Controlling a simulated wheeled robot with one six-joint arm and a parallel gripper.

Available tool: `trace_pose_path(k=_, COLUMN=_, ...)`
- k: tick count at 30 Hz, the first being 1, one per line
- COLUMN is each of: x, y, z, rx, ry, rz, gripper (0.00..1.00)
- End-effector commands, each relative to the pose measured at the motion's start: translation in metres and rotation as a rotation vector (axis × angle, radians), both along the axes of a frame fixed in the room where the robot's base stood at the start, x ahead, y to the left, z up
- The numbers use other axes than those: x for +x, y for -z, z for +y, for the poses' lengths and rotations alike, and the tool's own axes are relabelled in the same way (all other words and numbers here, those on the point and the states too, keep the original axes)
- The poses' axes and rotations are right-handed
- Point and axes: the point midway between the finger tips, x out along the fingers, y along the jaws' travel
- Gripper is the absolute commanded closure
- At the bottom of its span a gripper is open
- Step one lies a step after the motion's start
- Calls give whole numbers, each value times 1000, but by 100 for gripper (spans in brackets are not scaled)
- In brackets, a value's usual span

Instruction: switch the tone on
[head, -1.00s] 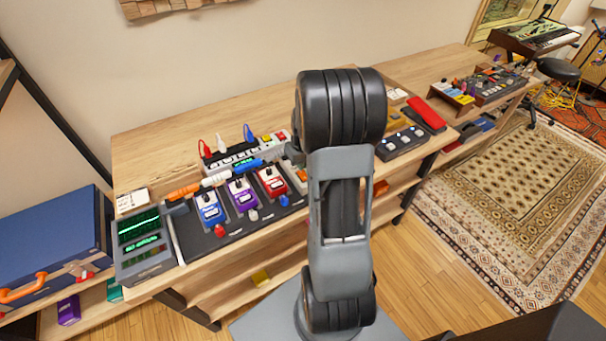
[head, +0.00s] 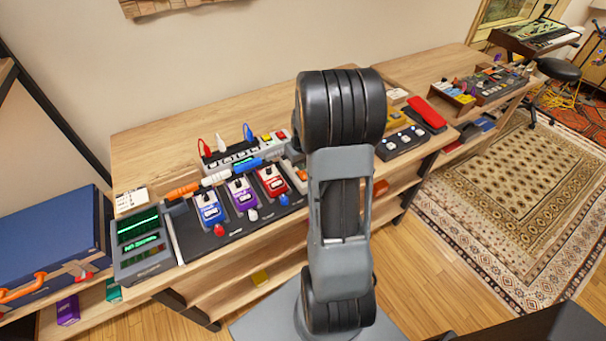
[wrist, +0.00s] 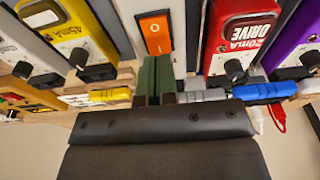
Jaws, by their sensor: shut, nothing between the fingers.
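An orange rocker switch (wrist: 155,33) in a dark frame sits on a light grey box (wrist: 180,30) in the wrist view, with a small white mark on it. The box also shows in the head view (head: 293,170), right of the red pedal and partly behind my arm. My gripper (wrist: 157,60) is shut and empty, its dark green fingertips just below the orange switch in the picture; I cannot tell whether they touch it. In the head view my gripper is hidden behind my arm. A grey meter (head: 143,244) at the left shows green lines and text too small to read surely.
A red pedal (wrist: 240,40) and a yellow pedal (wrist: 75,30) flank the box. Coloured cable plugs (head: 184,191) run along the pedals' back edge. A power strip (head: 240,150) stands behind. The bench top (head: 150,145) behind is clear.

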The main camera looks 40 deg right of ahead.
Motion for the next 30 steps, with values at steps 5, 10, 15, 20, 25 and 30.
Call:
trace_pose_path(k=5, x=0, y=4, z=0, rx=0, ry=0, rz=0, gripper=100)
trace_pose_path(k=10, x=0, y=6, z=0, rx=0, ry=0, rz=0, gripper=100)
trace_pose_path(k=15, x=0, y=9, z=0, rx=0, ry=0, rz=0, gripper=100)
trace_pose_path(k=20, x=0, y=11, z=0, rx=0, ry=0, rz=0, gripper=100)
trace_pose_path(k=25, x=0, y=14, z=0, rx=0, ry=0, rz=0, gripper=100)
trace_pose_path(k=30, x=0, y=16, z=0, rx=0, ry=0, rz=0, gripper=100)
